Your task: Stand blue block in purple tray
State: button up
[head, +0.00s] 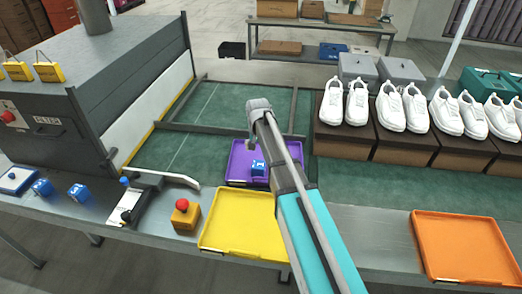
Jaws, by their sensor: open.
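The purple tray (238,161) lies on the green belt at the middle, partly hidden by my arm. A small blue block (258,168) with a white mark is in the tray, near its right side. It looks upright, but it is too small to be sure. My gripper (251,151) is open and points down over the tray, just above and left of the block. Its fingers are small and partly hidden by my arm. I cannot tell whether they touch the block. Two more blue blocks, one (42,187) and another (78,192), stand on the grey bench at the left.
A yellow tray (238,222) lies in front of the purple tray, and an orange tray (462,247) lies to the right. A red stop button (183,205) stands left of the yellow tray. White shoes (400,108) on brown boxes line the right. Open belt lies left of the purple tray.

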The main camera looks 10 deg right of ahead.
jog(key=shift+r, duration=0.45)
dwell(0.5)
jog(key=s+d+n, duration=0.1)
jog(key=s+d, duration=0.1)
jog(key=s, duration=1)
jog(key=s+d+n, duration=0.2)
jog(key=s+d, duration=0.1)
jog(key=s, duration=0.8)
jog(key=shift+s+d+n, duration=0.3)
jog(key=shift+s+d, duration=0.05)
jog(key=c, duration=0.5)
jog(key=shift+a, duration=0.1)
jog(key=shift+c, duration=0.5)
